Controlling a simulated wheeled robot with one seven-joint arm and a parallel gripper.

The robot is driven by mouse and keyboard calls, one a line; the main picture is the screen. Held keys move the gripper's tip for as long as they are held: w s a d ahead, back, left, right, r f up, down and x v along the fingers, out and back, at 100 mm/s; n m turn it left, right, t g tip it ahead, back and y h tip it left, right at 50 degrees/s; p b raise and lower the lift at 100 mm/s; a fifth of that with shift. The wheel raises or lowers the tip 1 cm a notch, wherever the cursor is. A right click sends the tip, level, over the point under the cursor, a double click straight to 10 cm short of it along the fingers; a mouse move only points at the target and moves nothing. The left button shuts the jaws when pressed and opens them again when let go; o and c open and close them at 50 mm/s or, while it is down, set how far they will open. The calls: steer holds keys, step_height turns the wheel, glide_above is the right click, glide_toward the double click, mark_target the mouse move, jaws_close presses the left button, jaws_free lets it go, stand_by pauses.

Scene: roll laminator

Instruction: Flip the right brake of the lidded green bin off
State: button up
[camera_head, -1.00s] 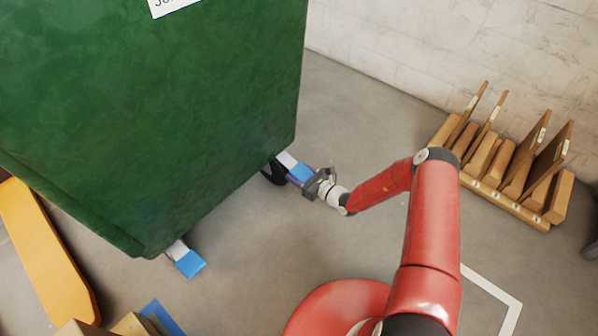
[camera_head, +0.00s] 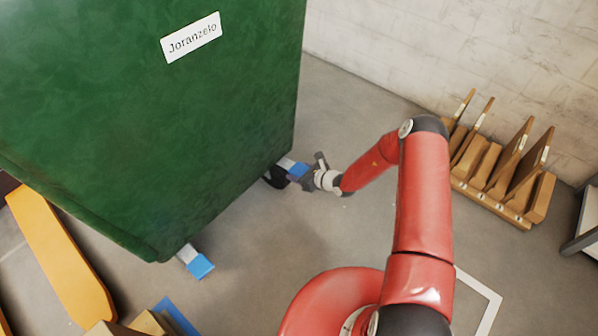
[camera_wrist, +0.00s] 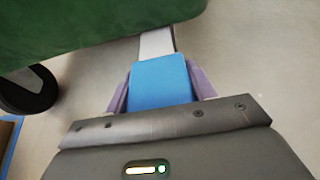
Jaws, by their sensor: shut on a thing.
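The green bin (camera_head: 150,120) fills the left of the head view, with a white label reading "Joranzelo". Its right brake is a blue pedal (camera_head: 298,169) on a pale lever at the bin's lower right corner. In the wrist view the blue pedal (camera_wrist: 160,82) sits between the two purple fingers of my gripper (camera_wrist: 160,92), which is shut on it. My gripper (camera_head: 306,178) also shows at the pedal in the head view. The other blue brake pedal (camera_head: 201,267) is at the bin's lower left corner. The bin's lid is out of view.
A dark caster wheel (camera_wrist: 27,89) is left of the pedal under the bin. A wooden rack (camera_head: 500,170) with upright boards stands by the wall at right. An orange piece (camera_head: 60,255) lies at left.

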steer(key=shift+a+r, duration=0.1)
steer(key=shift+r, duration=0.1)
steer(key=o, duration=1.4)
steer(key=v, duration=0.8)
steer(key=shift+f, duration=0.1)
